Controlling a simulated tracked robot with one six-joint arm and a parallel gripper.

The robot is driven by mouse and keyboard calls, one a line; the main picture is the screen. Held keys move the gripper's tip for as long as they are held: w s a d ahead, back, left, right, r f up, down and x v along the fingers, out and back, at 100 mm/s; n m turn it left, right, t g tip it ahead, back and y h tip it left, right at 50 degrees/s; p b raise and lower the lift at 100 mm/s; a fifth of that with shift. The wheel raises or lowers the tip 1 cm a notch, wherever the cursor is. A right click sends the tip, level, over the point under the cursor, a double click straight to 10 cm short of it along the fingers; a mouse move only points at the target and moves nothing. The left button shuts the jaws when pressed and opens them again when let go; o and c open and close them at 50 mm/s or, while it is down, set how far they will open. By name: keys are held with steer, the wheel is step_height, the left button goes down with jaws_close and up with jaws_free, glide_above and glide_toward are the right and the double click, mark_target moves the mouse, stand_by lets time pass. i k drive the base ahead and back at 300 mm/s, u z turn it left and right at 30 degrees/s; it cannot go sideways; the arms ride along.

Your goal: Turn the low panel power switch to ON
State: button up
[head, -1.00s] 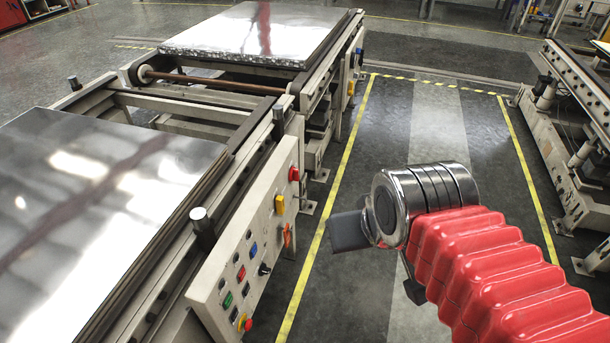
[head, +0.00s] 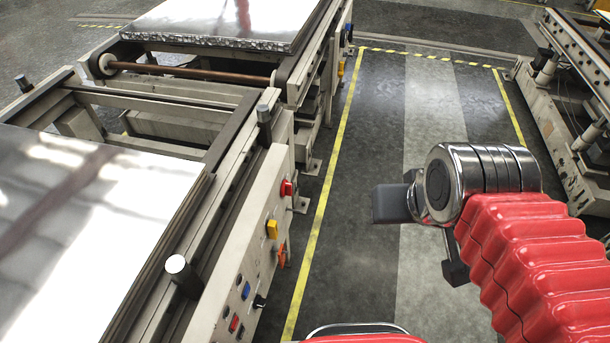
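The grey control panel (head: 255,240) is on the side of the left machine, cut off by the bottom edge of the head view. It carries a red button (head: 286,187), a yellow switch (head: 271,229), an orange-red handle (head: 281,255), a black knob (head: 260,301) and small blue and red buttons lower down. I cannot tell which is the power switch or read its setting. My gripper (head: 424,238) is right of the panel, well apart from it, over the floor. Its dark parts show beside the silver wrist, but its opening is unclear. I see nothing held.
The left machine has shiny metal sheets (head: 90,235) on top and dark posts (head: 181,275) along its edge. A floor lane bounded by a yellow line (head: 327,200) is clear beside it. Another machine (head: 560,130) stands at the right.

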mark_target(286, 189)
steer(key=u, duration=0.2)
steer(key=i, duration=0.95)
steer(key=u, duration=0.5)
